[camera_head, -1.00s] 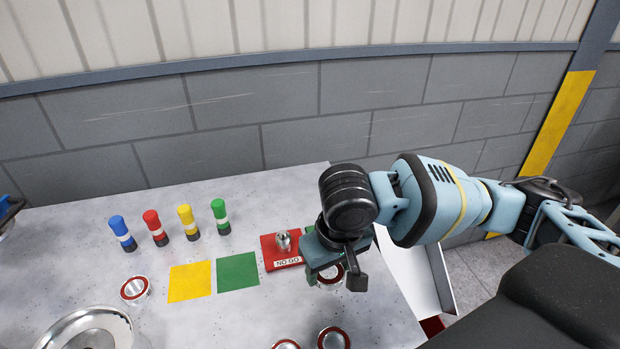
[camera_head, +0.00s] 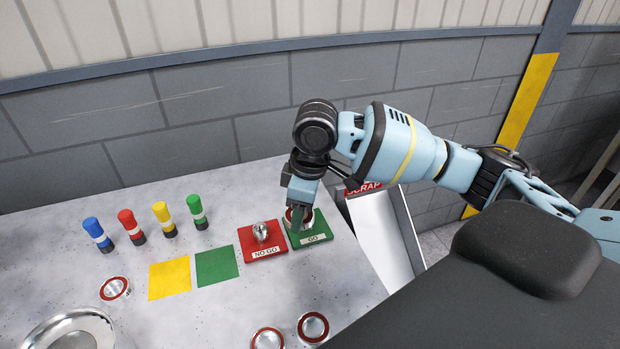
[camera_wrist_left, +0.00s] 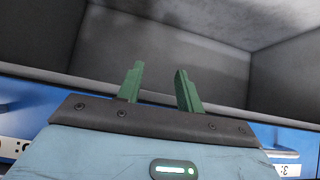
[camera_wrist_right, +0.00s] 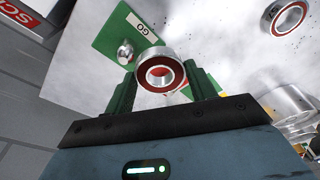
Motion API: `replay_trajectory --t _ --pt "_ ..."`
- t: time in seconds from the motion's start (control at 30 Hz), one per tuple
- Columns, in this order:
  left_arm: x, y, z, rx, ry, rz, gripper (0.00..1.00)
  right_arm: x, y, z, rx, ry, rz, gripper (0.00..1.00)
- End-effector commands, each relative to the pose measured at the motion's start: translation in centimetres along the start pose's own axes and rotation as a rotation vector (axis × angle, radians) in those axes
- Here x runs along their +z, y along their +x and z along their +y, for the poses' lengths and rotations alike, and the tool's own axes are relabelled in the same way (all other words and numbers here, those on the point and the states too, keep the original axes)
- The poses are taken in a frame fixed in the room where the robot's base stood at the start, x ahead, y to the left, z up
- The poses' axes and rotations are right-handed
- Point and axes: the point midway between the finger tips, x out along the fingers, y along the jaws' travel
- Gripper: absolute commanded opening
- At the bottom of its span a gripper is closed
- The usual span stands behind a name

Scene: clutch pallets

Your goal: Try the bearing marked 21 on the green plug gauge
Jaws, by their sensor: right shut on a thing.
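My right gripper (camera_head: 299,214) is shut on a bearing (camera_wrist_right: 160,71), a metal ring with a red seal; no number is readable on it. In the head view the held bearing (camera_head: 306,219) is over the green GO plate (camera_head: 318,238), partly covered by the fingers. The right wrist view shows the green plate's metal plug (camera_wrist_right: 125,53) beside the bearing's picture, not through its hole. The plug is hidden in the head view. My left gripper (camera_wrist_left: 160,88) is open and empty in the left wrist view and out of the head view.
A red NO GO plate (camera_head: 256,248) with a metal plug stands left of the GO plate. The scrap chute (camera_head: 385,235) is to the right. Other bearings (camera_head: 313,328) lie in front, with a metal dish (camera_head: 75,335). Coloured pegs (camera_head: 163,219) stand behind yellow and green squares.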

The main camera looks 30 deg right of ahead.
Motion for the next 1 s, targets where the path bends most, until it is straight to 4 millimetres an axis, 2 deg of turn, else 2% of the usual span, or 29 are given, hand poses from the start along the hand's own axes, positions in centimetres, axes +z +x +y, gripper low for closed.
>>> replay_trajectory --t 0.3,0.5,0.7,1.0 --pt "-1.3 -0.1 -0.2 -0.005 0.004 0.027 0.36 -0.3 -2.2 3.9 -0.064 -0.438 0.005 0.25" --pt "-1.8 -0.1 -0.3 -0.006 0.006 0.036 0.36 -0.2 -2.9 5.3 -0.093 -0.633 0.002 0.25" --pt "-1.8 -0.1 -0.3 -0.007 0.006 0.037 0.36 -0.1 -3.1 5.8 -0.104 -0.708 0.001 0.25" --pt "-1.7 -0.1 -0.3 -0.007 0.006 0.035 0.36 -0.1 -2.8 5.8 -0.105 -0.711 0.000 0.25"
